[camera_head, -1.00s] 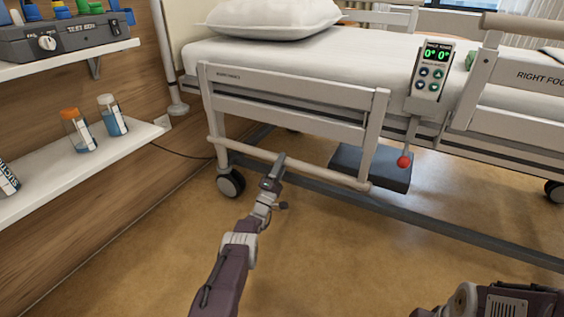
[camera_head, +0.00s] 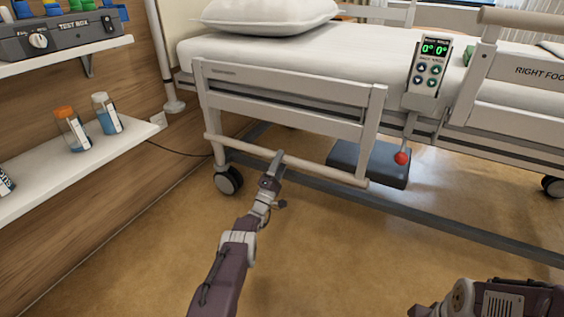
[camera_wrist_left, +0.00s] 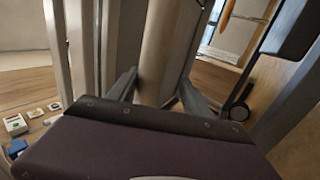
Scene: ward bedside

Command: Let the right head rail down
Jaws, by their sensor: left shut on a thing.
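The right head rail (camera_head: 290,115) is a pale frame on the near side of the bed, with its tan grip bar (camera_head: 320,171) hanging low, well below the mattress. My left gripper (camera_head: 275,163) is at the middle of that bar and shut on it. In the left wrist view the tan bar (camera_wrist_left: 168,45) runs between the two fingers (camera_wrist_left: 158,82). A lever with a red knob (camera_head: 401,158) hangs right of the rail, apart from my gripper. My right gripper is out of view; only part of my right arm shows at lower right.
The right foot rail (camera_head: 510,75) stands up with its tan bar above the mattress. A control pendant (camera_head: 427,70) reads 0° twice. Wall shelves (camera_head: 75,165) with bottles and a test box are at left. A bed wheel (camera_head: 228,180) is near my left arm. The front floor is clear.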

